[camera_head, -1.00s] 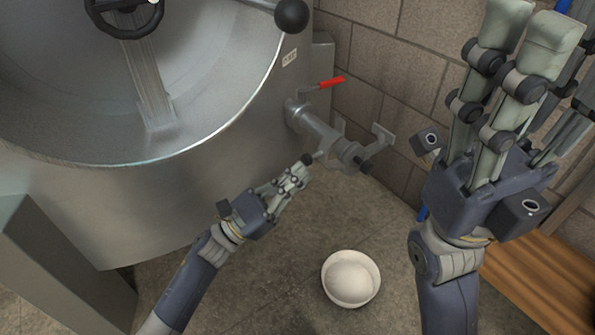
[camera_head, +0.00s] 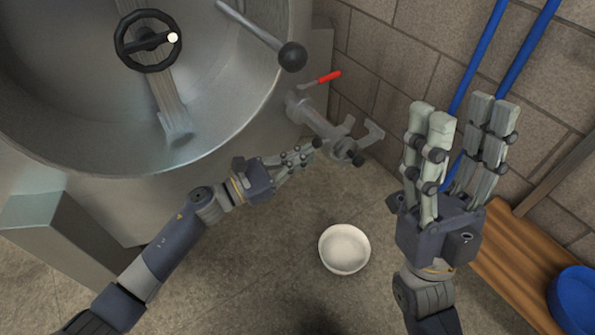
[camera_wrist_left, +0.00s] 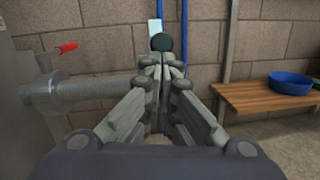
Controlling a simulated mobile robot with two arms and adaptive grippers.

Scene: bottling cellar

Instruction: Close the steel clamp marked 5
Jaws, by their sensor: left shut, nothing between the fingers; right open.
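A steel clamp (camera_head: 345,147) sits at the end of the outlet pipe (camera_head: 312,115) on the tank's lower right side. A bracket-like arm sticks out to its right, so it looks open. A black knob (camera_head: 358,160) is at its lower right. I cannot read a number 5 on it. My left gripper (camera_head: 311,149) is shut and empty, its fingertips just left of the clamp, by a small black knob (camera_head: 317,143). A black ball (camera_wrist_left: 162,42) shows just beyond the fingertips in the left wrist view; contact is unclear. My right gripper (camera_head: 459,118) is open and empty at the right.
The large steel tank (camera_head: 215,165) fills the upper left. A red-handled valve (camera_head: 329,77) is above the pipe. A white bowl (camera_head: 344,249) stands on the floor. A wooden bench (camera_head: 510,262) with a blue basin (camera_head: 577,302) is at the lower right. Blue pipes run up the brick wall.

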